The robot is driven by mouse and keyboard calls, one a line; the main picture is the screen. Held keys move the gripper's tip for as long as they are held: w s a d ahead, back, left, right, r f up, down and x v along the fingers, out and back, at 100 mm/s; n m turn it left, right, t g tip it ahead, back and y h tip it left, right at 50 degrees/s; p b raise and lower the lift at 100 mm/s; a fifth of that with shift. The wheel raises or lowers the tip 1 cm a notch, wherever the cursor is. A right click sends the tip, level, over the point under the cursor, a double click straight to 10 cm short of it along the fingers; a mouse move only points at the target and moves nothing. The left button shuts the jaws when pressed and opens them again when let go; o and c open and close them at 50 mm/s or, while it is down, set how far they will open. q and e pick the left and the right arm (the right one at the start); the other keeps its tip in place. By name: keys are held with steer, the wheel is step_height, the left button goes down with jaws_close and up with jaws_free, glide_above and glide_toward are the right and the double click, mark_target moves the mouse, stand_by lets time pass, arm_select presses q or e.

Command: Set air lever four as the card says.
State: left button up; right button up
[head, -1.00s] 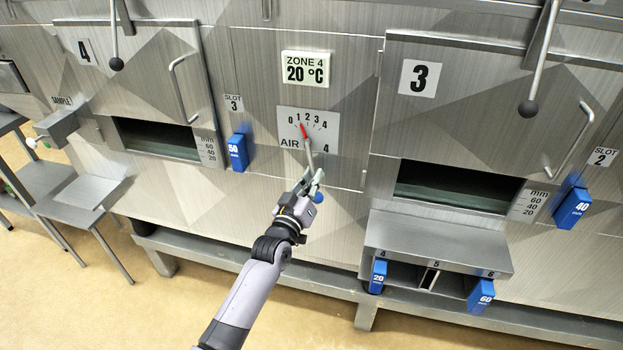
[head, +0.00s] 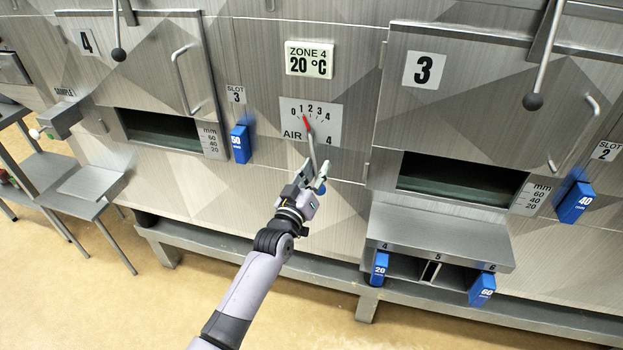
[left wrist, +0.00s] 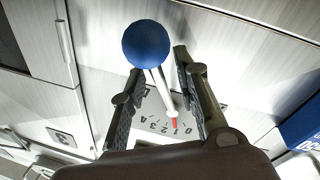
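The air lever (head: 312,150) hangs below the zone 4 dial plate (head: 328,118), marked 0 to 4. Its red pointer (head: 306,122) stands close to 1, perhaps slightly toward 2. The lever's blue knob (left wrist: 149,45) is large in the left wrist view; in the head view my gripper mostly hides it. My left gripper (head: 314,178) is at the lever's lower end. In the left wrist view its fingers (left wrist: 160,72) stand apart on either side of the lever rod, with no clear contact. No card with a lever setting can be made out. My right gripper is not in view.
A display (head: 309,60) above the dial reads zone 4, 20 °C. Hood doors 4 (head: 140,60) and 3 (head: 470,80) flank the dial. A blue block marked 50 (head: 241,144) sits left of it. A slotted shelf (head: 440,237) juts out at lower right.

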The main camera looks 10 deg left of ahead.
arm_select(q)
steer(key=v, duration=1.1)
steer(key=shift+s, duration=0.4)
steer(key=shift+a, duration=0.1)
steer(key=s+a+f+m+g+y, duration=0.1)
steer(key=s+f+g, duration=0.25)
steer(key=f, duration=0.85)
steer(key=s+f+m+g, duration=0.15)
steer(key=s+f, duration=0.35)
steer(key=f, duration=0.7)
steer(key=s+a+f+g+y, duration=0.1)
steer(key=s+f+g, duration=0.3)
steer(key=f, duration=0.7)
steer(key=s+a+f+m+g, duration=0.1)
steer(key=s+f+g, duration=0.2)
steer(key=s, duration=0.9)
steer(key=s+a+f+m+g+y, duration=0.1)
steer(key=s+a+f+g, duration=0.1)
steer(key=s+f, duration=0.8)
steer(key=s+a+f+m+g, duration=0.1)
steer(key=s+f+g, duration=0.3)
steer(key=s, duration=1)
step_height(320, 180, down, 3)
steer(key=shift+a+f, duration=0.2)
steer(key=shift+a, duration=0.4)
